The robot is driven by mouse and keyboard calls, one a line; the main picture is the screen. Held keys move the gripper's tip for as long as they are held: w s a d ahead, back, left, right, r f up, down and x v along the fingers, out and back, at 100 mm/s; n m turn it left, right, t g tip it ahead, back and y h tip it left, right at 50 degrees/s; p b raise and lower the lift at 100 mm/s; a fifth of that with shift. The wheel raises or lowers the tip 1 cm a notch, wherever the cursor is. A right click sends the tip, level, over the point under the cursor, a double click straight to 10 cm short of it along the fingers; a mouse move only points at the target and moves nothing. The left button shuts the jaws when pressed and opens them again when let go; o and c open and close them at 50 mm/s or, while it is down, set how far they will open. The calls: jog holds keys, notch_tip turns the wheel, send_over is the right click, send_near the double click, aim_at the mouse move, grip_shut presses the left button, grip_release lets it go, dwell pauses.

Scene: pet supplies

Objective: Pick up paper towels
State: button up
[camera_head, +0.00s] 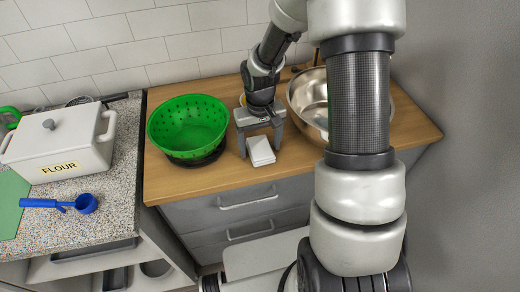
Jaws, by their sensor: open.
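A small white stack that looks like folded paper towels (261,153) lies near the front edge of the wooden counter, in the middle of the head view. My gripper (260,150) points down over it and is open. One finger shows at each side of the stack, with a small gap visible on the left. Whether the fingertips are level with the stack or above it I cannot tell. The back of the stack is hidden under my gripper.
A green colander (188,126) stands close to the left of my gripper. A metal bowl (309,96) stands to the right, partly hidden by my arm. A white flour box (62,146) and a blue measuring scoop (86,203) are on the speckled counter (115,190).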

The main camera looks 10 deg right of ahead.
aim_at(260, 147)
jog(key=shift+c, duration=0.3)
jog(key=c, duration=1)
jog(key=shift+r, duration=0.15)
jog(key=shift+c, duration=0.2)
notch_tip(260, 147, up, 10)
